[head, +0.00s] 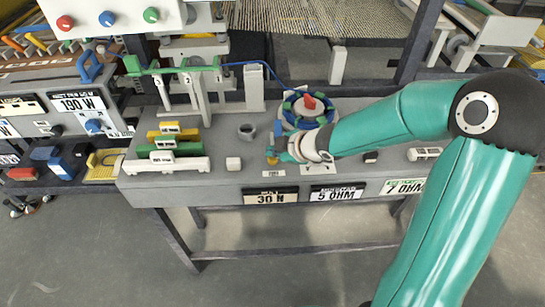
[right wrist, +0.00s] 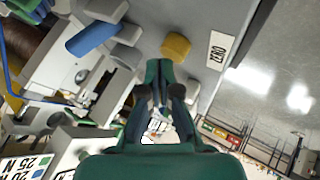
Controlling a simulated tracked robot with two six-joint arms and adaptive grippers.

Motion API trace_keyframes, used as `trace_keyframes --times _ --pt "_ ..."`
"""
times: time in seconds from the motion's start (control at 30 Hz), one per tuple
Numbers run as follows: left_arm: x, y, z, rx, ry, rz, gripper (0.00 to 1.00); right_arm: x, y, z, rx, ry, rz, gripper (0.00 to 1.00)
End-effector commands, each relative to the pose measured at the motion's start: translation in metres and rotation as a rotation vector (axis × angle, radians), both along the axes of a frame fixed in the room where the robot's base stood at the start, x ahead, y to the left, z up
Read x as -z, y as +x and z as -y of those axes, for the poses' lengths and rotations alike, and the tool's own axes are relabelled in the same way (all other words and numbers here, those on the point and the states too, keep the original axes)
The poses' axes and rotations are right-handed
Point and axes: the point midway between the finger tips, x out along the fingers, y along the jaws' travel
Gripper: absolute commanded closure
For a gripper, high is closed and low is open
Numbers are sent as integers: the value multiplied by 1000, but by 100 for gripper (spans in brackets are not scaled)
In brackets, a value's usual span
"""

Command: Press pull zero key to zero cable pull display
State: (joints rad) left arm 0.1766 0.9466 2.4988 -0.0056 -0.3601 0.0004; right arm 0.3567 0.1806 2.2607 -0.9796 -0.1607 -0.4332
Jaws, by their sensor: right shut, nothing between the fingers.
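A small yellow key (head: 273,160) sits on the grey bench top near its front edge, with a small white label (head: 273,174) in front of it. In the right wrist view the yellow key (right wrist: 176,46) stands just beyond my fingertips, next to a label that seems to read ZERO (right wrist: 218,48). My right gripper (head: 274,151) is shut and empty, its tips right by the key. I cannot tell whether they touch it. A display reading 30 N (head: 270,197) is on the bench front below; its small heading is unreadable. My left gripper is out of view.
Displays reading 5 OHM (head: 337,194) and 7 OHM (head: 404,187) are to the right. A round fixture with a red part (head: 309,101) stands behind my right gripper.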

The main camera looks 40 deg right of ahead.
Motion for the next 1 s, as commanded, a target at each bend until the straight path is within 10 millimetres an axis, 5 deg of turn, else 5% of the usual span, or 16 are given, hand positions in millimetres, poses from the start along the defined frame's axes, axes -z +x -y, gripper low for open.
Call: trace_keyframes --times 1.0 --pt "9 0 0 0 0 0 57 10 0 0 -1 0 -2 100"
